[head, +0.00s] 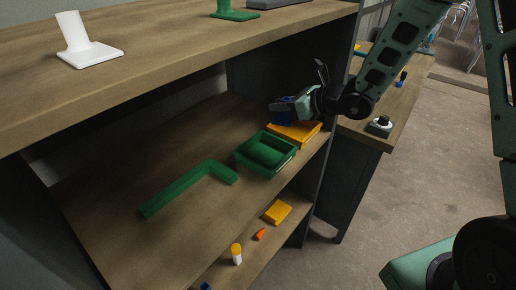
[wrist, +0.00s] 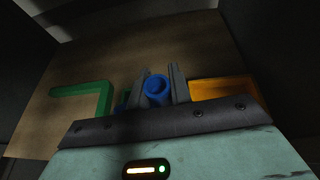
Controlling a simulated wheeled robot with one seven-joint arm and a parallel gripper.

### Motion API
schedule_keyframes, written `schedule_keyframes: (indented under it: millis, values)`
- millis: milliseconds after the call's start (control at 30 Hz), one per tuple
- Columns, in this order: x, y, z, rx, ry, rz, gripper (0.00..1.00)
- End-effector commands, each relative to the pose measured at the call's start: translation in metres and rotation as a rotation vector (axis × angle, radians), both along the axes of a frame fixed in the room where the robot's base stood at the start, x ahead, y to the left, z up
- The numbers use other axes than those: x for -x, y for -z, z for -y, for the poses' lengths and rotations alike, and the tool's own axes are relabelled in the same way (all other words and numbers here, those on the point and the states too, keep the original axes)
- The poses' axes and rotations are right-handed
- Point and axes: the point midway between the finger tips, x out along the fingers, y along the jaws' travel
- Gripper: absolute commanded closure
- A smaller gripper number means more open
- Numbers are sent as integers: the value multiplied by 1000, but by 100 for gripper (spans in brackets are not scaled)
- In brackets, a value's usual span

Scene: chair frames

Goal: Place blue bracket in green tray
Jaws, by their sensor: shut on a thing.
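My gripper (head: 290,102) is at the right end of the middle shelf in the head view, reaching in from the right. It is shut on the blue bracket (head: 283,105), which is small and partly hidden by the fingers there. In the wrist view the bracket (wrist: 158,88) shows a round blue ring between the two grey fingers (wrist: 160,84). In the wrist view the gripper mostly hides the tray.
An orange tray (head: 305,135) lies beside the green tray, close below the gripper. A green L-shaped piece (head: 180,190) lies to the left on the shelf. The upper shelf (head: 150,70) overhangs. Small items, including an orange block (head: 278,211), are on the lower shelf.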

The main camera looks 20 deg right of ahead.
Motion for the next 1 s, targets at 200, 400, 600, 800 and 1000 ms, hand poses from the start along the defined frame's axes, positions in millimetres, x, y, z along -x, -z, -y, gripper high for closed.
schedule_keyframes:
  millis: [200, 400, 600, 800, 1000]
  values:
    - [0, 25, -2, -3, -2, -8, 100]
    - [-1, 50, -2, -2, -2, -3, 100]
    - [0, 71, -2, -3, -2, -5, 100]
    - [-1, 93, -2, -2, -2, -2, 100]
    - [-1, 95, -2, -2, -1, 1, 100]
